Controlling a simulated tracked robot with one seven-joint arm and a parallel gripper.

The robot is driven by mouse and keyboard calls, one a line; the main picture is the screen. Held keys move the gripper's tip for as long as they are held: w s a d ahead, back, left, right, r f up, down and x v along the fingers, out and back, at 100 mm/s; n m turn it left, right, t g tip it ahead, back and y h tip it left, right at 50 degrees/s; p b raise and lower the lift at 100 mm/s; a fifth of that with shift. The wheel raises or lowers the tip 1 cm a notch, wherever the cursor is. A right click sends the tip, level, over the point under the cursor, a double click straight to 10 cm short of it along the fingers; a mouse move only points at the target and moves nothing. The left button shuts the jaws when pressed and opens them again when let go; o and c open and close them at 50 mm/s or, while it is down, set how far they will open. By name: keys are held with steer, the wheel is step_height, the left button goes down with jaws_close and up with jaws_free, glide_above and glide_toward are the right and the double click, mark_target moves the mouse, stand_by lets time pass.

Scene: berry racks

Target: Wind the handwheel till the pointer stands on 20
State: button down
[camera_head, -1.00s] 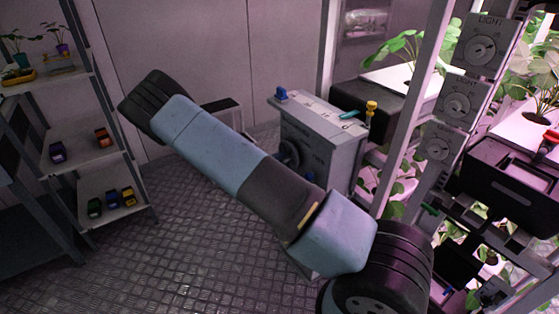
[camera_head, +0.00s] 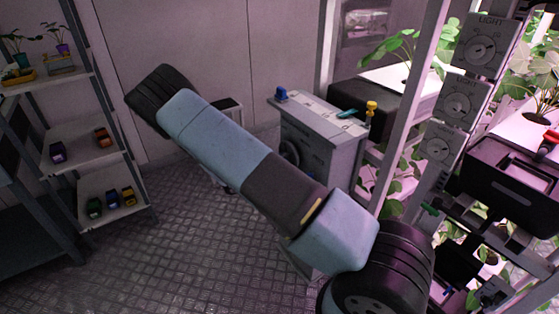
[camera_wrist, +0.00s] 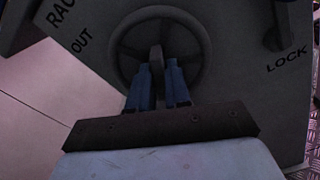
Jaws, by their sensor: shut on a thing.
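The handwheel (camera_wrist: 200,38) is a dark grey ring on the face of a grey box, near the top middle of the wrist view. My gripper (camera_wrist: 160,78) reaches up to it with two blue fingers, shut on a grey part of the handwheel near the middle of the ring. In the head view the handwheel (camera_head: 290,152) shows only in part on the front of the grey box (camera_head: 330,150), beside my arm. Markings (camera_head: 315,103) run along the box top, too small to read. I cannot make out the pointer or its reading.
In the wrist view the box face carries "OUT" at left and a dark knob (camera_wrist: 278,38) above "LOCK" at right. A shelf (camera_head: 100,145) with small coloured items stands left. A plant rack with dials (camera_head: 480,50) stands right. Floor between is clear.

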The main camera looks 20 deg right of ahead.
steer(key=n, duration=1.1)
steer(key=shift+d+n, duration=0.2)
steer(key=shift+n, duration=0.2)
steer(key=n, duration=0.3)
steer(key=shift+r, duration=0.15)
steer(key=shift+w+n, duration=0.15)
steer(key=shift+n, duration=1.95)
steer(key=c, duration=1.3)
jaws_free()
steer(key=shift+o, duration=0.7)
steer(key=shift+a+f, duration=0.15)
steer(key=shift+f, duration=0.05)
